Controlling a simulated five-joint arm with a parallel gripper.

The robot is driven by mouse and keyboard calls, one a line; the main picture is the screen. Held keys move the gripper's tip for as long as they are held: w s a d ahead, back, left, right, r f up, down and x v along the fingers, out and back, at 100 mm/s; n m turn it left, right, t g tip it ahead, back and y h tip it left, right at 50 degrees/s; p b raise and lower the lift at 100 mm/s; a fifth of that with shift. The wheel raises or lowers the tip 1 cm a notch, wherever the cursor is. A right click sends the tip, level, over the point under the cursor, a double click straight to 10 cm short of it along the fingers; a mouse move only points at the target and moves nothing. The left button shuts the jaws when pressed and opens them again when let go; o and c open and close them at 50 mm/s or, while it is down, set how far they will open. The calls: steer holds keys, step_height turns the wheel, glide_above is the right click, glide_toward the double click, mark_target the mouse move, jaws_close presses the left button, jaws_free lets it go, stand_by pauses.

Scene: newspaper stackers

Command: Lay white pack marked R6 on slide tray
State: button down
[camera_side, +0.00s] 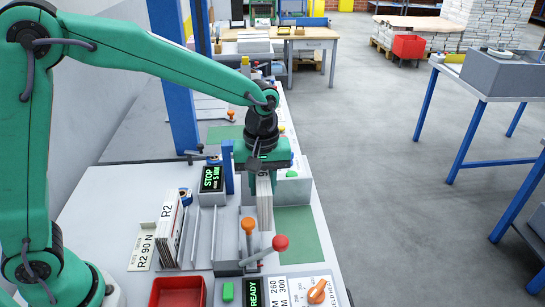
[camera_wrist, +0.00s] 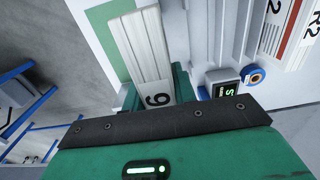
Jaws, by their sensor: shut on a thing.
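My gripper (camera_side: 263,174) is shut on a white pack (camera_side: 264,205), which hangs upright below it over the bench. In the wrist view the pack (camera_wrist: 138,42) shows several pale layers and an end label with a digit that reads as 6 or 9. The rest of its marking is hidden by my gripper. A grey railed tray (camera_side: 225,238), which looks like the slide tray, lies to the left of the held pack. The pack's lower end is near the edge of a green mat (camera_side: 296,232); I cannot tell whether it touches.
Packs marked R2 (camera_side: 168,228) stand left of the rails. Red-knobbed (camera_side: 280,242) and orange-knobbed (camera_side: 248,226) levers rise close by. A red bin (camera_side: 177,292) and READY display (camera_side: 252,292) are in front.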

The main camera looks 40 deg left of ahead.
steer(key=s+a, duration=0.2)
steer(key=shift+s+a+r, duration=0.1)
steer(key=shift+a+r, duration=0.2)
steer(key=shift+f, duration=0.2)
steer(key=shift+f, duration=3.65)
steer(key=shift+f, duration=0.65)
steer(key=c, duration=1)
jaws_free()
steer(key=shift+c, duration=0.2)
step_height(320, 180, up, 8)
